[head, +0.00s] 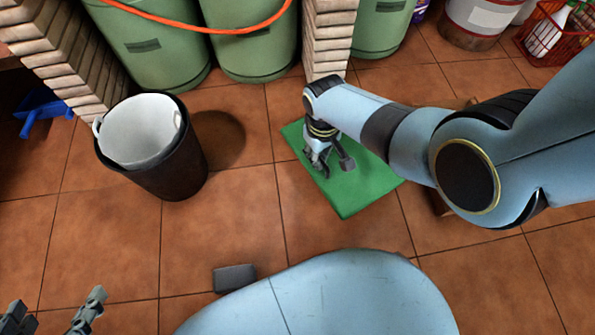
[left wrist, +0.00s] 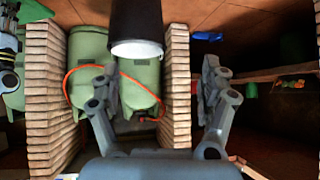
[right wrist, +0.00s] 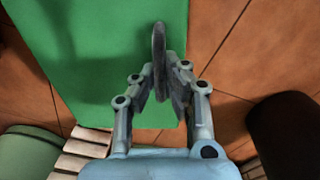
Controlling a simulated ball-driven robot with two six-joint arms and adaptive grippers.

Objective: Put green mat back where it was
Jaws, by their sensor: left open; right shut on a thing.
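The green mat (head: 350,195) lies on the tiled floor in front of the brick pillar, partly hidden by my right arm. It also fills much of the right wrist view (right wrist: 100,50). My right gripper (head: 330,168) is over the mat. In the right wrist view its fingers (right wrist: 167,75) are closed around a narrow, upright dark grey thing (right wrist: 158,45). I cannot tell whether this thing is fixed to the mat. My left gripper (head: 52,314) is open and empty at the lower left, well away from the mat.
A black bin (head: 160,175) with a white liner stands left of the mat. Green gas cylinders (head: 258,50) stand behind, near brick pillars (head: 327,45). A red crate (head: 540,48) is at the back right. A small grey block (head: 234,278) lies in front. Floor between bin and mat is clear.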

